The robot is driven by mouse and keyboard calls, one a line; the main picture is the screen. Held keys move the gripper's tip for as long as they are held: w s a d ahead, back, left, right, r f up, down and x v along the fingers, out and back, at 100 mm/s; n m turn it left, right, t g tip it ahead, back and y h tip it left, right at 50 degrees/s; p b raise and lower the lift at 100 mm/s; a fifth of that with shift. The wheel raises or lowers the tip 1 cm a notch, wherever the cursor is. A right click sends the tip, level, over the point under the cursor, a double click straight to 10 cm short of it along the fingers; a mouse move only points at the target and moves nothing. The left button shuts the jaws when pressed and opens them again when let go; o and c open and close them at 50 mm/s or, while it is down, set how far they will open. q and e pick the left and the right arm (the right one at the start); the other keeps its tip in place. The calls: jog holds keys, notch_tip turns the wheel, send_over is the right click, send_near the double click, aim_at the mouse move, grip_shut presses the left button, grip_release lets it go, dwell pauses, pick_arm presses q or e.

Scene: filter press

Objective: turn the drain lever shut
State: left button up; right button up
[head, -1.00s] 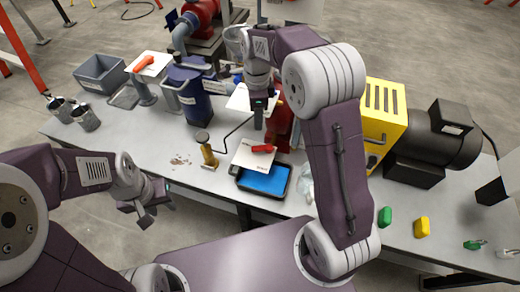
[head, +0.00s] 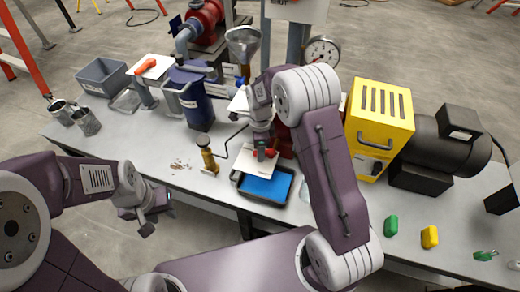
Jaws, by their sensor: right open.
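The red drain lever (head: 271,154) shows at the white plate (head: 240,168), just behind the blue-lined tray (head: 268,187). My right gripper (head: 262,153) is open and points down right at the lever. It hides part of it, and I cannot tell whether they touch. The red body behind the lever (head: 286,135) is largely hidden by my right arm. My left gripper (head: 150,216) hangs off the front edge of the table at the left, well away from the lever. I cannot make out its finger gap.
A brass-coloured post with a dark knob (head: 208,155) stands left of the tray. A dark blue jug (head: 195,97), a grey bin (head: 103,75) and a yellow box (head: 378,130) stand on the grey table (head: 130,135). Green (head: 391,225) and yellow (head: 430,237) pieces lie at the right.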

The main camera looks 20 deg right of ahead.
grip_shut()
jog(key=shift+s+r+n+p, duration=0.2)
jog(key=shift+s+n+p, duration=0.2)
jog(key=shift+n+p, duration=0.65)
jog(key=shift+s+d+f+n+p, duration=0.1)
jog(key=shift+s+d+n+p, duration=0.4)
jog(key=shift+n, duration=1.3)
jog(key=shift+s+d+n+p, duration=0.1)
jog(key=shift+s+n+p, duration=0.4)
jog(key=shift+n+p, duration=0.95)
jog(key=shift+s+d+f+n+p, duration=0.1)
jog(key=shift+s+d+n+p, duration=0.3)
jog(key=shift+n, duration=1.7)
jog(key=shift+s+a, duration=0.1)
jog(key=shift+s, duration=0.05)
